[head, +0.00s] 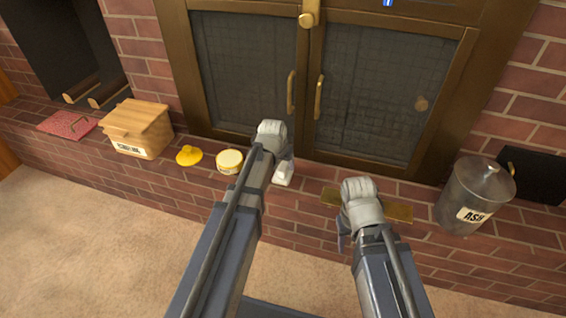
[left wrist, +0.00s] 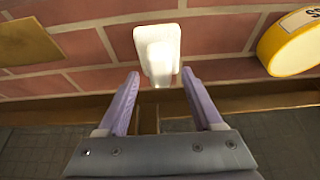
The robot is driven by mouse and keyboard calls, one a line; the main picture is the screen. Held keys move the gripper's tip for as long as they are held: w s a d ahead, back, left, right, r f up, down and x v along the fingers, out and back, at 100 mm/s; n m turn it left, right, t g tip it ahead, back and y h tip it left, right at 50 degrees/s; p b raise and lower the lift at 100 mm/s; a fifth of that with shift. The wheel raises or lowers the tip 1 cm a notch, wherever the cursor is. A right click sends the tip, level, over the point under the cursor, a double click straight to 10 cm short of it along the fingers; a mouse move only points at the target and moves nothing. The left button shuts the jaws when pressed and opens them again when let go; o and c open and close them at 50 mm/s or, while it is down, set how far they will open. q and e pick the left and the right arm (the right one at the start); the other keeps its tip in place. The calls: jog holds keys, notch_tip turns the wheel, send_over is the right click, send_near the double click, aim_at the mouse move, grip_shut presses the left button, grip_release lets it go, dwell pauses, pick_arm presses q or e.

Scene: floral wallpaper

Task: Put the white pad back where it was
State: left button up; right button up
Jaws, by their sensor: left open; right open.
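The white pad (head: 284,173) lies on the brick hearth ledge in front of the fireplace doors, partly hidden by my left gripper (head: 279,155) in the head view. In the left wrist view the pad (left wrist: 158,45) is a pale upright rectangle just ahead of my left gripper (left wrist: 160,74). The fingers are open, and the pad's near end sits about level with the fingertips, between them. I cannot tell whether they touch it. My right gripper (head: 346,222) is open over the ledge by a brass plate (head: 398,212); its fingers are mostly hidden.
A yellow-rimmed round tin (head: 230,161), a yellow knob-like piece (head: 189,155), a wooden box (head: 139,128) and a red pad (head: 67,125) line the ledge to the left. A metal ash bucket (head: 474,194) stands right. Fireplace doors (head: 243,72) rise behind.

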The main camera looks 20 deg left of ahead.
pick_arm(q)
jog(key=p+v, duration=0.8)
jog(key=v, duration=0.2)
jog(key=s+d+f+m+g, duration=0.1)
jog(key=s+d+g, duration=0.1)
jog(key=s+d, duration=0.4)
jog(key=s+d+m+g+y, duration=0.1)
jog(key=s+d+m+g, duration=0.1)
jog(key=s+d, duration=0.5)
jog(key=s, duration=0.6)
jog(key=shift+d+f+m+g+y, duration=0.2)
jog(key=shift+f+m+g+y, duration=0.1)
jog(key=shift+f+g, duration=0.1)
jog(key=shift+s, duration=0.1)
